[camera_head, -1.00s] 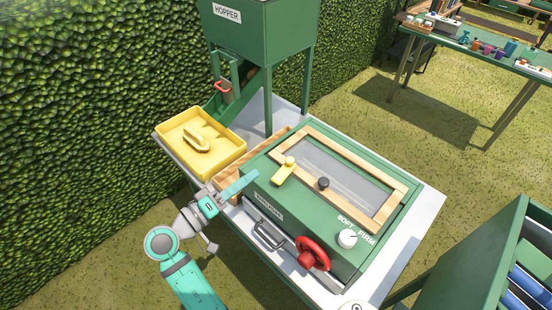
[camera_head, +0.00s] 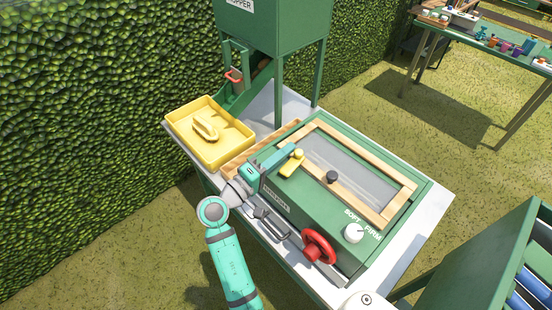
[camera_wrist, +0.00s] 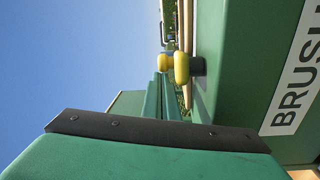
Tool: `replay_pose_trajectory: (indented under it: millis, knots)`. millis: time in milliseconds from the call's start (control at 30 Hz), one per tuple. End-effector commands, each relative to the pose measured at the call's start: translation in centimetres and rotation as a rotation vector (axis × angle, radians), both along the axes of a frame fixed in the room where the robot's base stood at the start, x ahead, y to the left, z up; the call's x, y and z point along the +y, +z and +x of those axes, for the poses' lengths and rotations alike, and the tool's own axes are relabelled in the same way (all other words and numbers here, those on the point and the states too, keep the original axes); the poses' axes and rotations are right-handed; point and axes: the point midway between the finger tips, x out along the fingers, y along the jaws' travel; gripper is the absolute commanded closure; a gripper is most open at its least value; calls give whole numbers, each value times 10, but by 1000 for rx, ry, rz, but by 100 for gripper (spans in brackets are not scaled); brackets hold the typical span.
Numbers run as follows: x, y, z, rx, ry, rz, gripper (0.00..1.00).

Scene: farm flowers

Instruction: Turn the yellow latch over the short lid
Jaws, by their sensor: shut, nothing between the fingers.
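The yellow latch (camera_head: 289,168) sits on the green machine's top, near the left end of the wood-framed lid (camera_head: 392,208). Its long part points toward the machine's front, and its round knob end is by the lid frame. The latch also shows in the wrist view (camera_wrist: 181,68), seen from low and side-on. The lid looks shut, with a clear panel and a dark knob (camera_head: 332,177).
A yellow tray (camera_head: 220,157) holding a yellow brush-like item is at left. The green hopper (camera_head: 270,35) stands behind.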

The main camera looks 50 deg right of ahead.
Motion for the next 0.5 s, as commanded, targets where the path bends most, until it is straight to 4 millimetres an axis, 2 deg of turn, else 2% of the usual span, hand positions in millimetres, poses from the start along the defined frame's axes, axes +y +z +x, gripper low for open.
replay_pose_trajectory:
  millis: [133,500]
  knots:
    - [-7,1,-1,0,0,0,100]
    - [-8,0,0,0,-2,0,100]
